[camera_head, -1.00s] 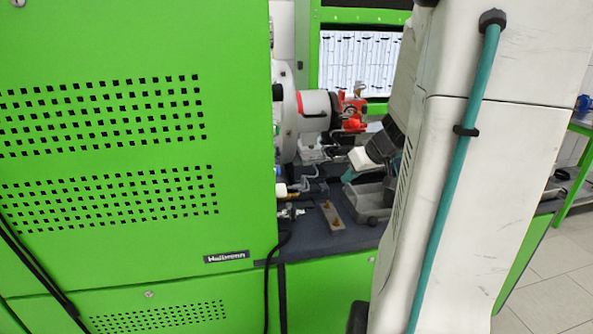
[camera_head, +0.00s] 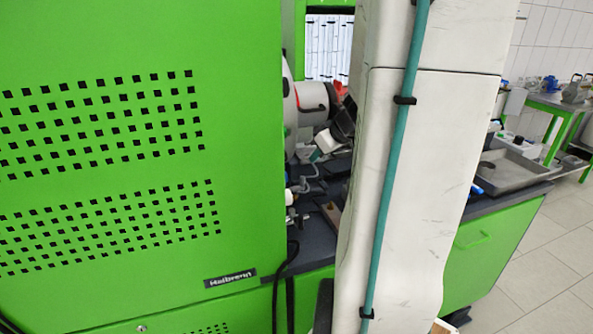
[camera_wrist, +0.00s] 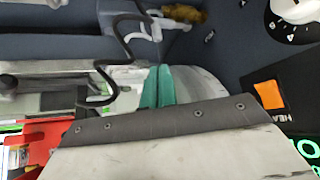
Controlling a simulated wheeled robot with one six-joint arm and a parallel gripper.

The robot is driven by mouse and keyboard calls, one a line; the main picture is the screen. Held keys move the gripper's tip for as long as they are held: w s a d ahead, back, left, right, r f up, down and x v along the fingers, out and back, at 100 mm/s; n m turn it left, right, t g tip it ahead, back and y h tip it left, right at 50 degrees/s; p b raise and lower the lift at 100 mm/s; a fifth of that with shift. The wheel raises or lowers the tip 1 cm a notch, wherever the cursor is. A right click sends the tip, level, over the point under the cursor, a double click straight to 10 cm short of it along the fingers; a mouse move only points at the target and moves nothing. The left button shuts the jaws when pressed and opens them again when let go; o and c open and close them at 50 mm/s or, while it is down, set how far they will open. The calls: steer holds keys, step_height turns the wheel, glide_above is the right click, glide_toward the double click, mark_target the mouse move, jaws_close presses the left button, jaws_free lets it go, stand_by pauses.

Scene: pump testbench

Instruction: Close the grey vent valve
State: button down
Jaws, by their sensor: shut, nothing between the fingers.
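My gripper (camera_wrist: 157,87) shows in the wrist view with its two teal fingers together and nothing between them. Beyond the fingertips is a pale grey-white fitting (camera_wrist: 143,28) with a brass-coloured end piece (camera_wrist: 187,14). I cannot tell whether this fitting is the grey vent valve. In the head view a white fitting (camera_head: 289,196) shows at the bench edge beside the green cabinet. The fingers are hidden there by my own arm.
A green perforated cabinet (camera_head: 120,180) fills the left of the head view. A black cable (camera_wrist: 113,75) loops left of my fingers. A control panel with a dial (camera_wrist: 291,20) and orange patch (camera_wrist: 269,94) is at right. A metal tray (camera_head: 515,170) stands on the bench.

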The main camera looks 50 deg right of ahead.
steer(key=x, duration=1)
steer(key=shift+s+d, duration=0.1)
steer(key=shift+s, duration=0.1)
